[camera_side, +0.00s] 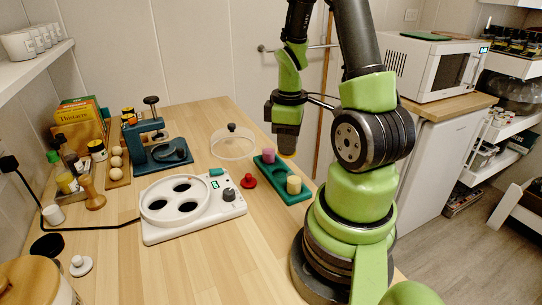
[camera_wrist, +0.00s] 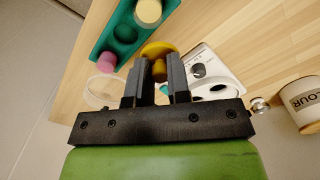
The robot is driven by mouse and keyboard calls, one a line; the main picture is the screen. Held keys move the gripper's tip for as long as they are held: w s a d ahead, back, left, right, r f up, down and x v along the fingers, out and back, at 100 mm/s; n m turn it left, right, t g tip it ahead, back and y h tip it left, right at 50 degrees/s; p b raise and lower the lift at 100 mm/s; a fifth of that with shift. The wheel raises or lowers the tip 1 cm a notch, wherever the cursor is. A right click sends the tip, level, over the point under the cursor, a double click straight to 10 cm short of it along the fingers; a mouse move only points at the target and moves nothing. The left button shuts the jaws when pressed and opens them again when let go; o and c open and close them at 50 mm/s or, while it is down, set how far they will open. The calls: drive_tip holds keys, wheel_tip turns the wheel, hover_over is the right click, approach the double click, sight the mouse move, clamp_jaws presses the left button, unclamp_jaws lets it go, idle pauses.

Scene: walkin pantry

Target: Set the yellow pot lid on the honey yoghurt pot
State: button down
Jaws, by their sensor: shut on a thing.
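My gripper (camera_side: 287,150) is shut on the yellow pot lid (camera_wrist: 157,48), with the lid's knob between the fingers. Only a thin yellow edge of the lid (camera_side: 289,155) shows below the fingers in the side view. It is held in the air above the green tray (camera_side: 280,178). The tray holds a pink pot (camera_side: 269,155) at its far end and a pale yellow pot (camera_side: 293,185), which looks like the honey yoghurt pot, at its near end. Both pots also show in the wrist view, the pink (camera_wrist: 107,61) and the pale yellow (camera_wrist: 148,11). The pale yellow pot has no knobbed lid on it.
A red lid (camera_side: 249,181) lies beside the tray. The white yoghurt maker (camera_side: 195,232) with dark wells stands left of it, and a clear dome (camera_side: 233,147) behind. A blue-green press (camera_side: 160,150) and a white lid (camera_side: 81,266) are further left.

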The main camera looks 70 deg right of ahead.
drive_tip(key=shift+s+d+f, duration=0.25)
drive_tip(key=shift+f, duration=0.7)
drive_tip(key=shift+s+d+f, duration=0.2)
drive_tip(key=shift+s+f, duration=0.1)
drive_tip(key=shift+f, duration=0.65)
drive_tip(key=shift+s+d+f, duration=0.25)
drive_tip(key=shift+f, duration=0.7)
drive_tip(key=shift+f, duration=0.45)
drive_tip(key=c, duration=0.5)
unclamp_jaws()
wheel_tip(320, 180, up, 7)
idle(1.1)
